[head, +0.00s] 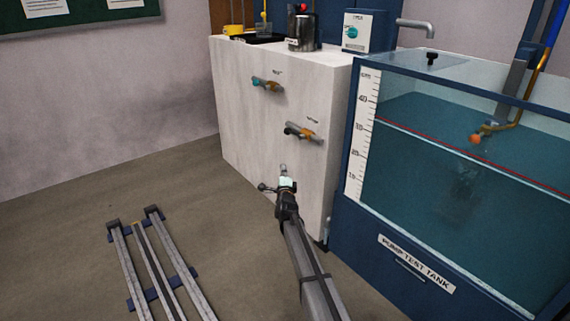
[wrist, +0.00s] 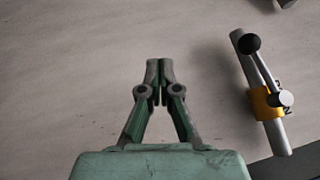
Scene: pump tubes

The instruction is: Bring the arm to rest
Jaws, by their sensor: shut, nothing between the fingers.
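My gripper (wrist: 159,68) is in the middle of the wrist view, its two fingers together and nothing between them. In the head view my gripper (head: 283,169) is at the end of the arm, in front of the white cabinet (head: 240,130). It appears just below and left of the lower valve on the cabinet face. I cannot tell the exact gap to the face.
The lower valve (head: 304,133) has a dark-knobbed lever and shows at right in the wrist view (wrist: 265,95). An upper valve (head: 267,84) has a teal knob. The pump test tank (head: 420,262) stands at right. Floor rails (head: 150,265) lie at lower left.

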